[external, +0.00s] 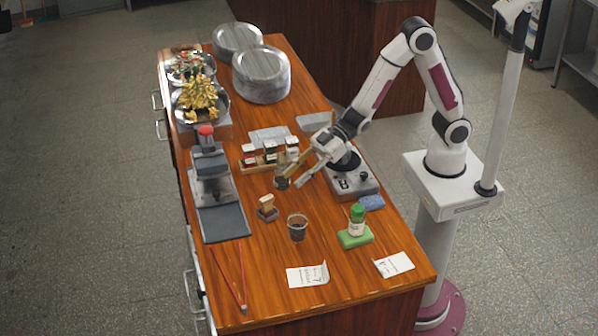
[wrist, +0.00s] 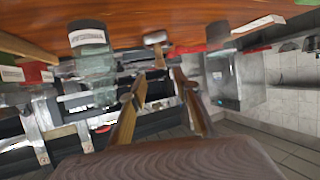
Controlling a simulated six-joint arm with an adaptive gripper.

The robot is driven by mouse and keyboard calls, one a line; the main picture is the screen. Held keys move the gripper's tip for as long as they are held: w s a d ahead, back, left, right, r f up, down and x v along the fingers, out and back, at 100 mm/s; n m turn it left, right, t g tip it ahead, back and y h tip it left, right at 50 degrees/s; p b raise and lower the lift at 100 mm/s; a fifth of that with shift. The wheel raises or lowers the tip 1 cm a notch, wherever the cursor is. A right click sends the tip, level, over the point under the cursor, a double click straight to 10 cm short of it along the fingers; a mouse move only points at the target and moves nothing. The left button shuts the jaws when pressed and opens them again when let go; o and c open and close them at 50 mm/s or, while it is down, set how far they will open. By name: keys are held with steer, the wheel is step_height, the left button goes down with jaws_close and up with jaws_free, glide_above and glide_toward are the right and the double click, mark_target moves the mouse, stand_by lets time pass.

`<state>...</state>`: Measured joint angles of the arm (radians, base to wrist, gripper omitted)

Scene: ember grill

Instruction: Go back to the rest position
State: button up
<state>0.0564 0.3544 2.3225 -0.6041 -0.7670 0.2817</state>
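My gripper (external: 296,176) hangs over the middle of the wooden counter (external: 262,290), its fingers pointing down and to the left. In the wrist view the two fingers (wrist: 158,82) are spread apart with nothing seen between them. In the external view a small dark jar (external: 282,183) stands right by the fingertips; I cannot tell whether they touch it. My arm is bent, reaching out from its white base at the right.
Near the gripper are a wooden rack of jars (external: 262,162), a grey burner box (external: 352,183), a wooden-handled stamp (external: 267,207), a dark-filled cup (external: 297,228) and a green-capped bottle (external: 357,218). A press (external: 211,165) stands left; metal lids (external: 261,75) lie behind.

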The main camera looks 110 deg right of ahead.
stand_by(0.3)
steer(key=s+d+r+m+g+h, duration=0.25)
steer(key=s+d+r+h, duration=0.5)
steer(key=s, duration=0.55)
steer(key=s+r+m+g+y, duration=0.1)
steer(key=s+g, duration=0.3)
steer(key=s, duration=1.9)
steer(key=shift+a+r+m+y, duration=0.15)
steer(key=shift+m+y, duration=0.3)
steer(key=shift+y, duration=0.3)
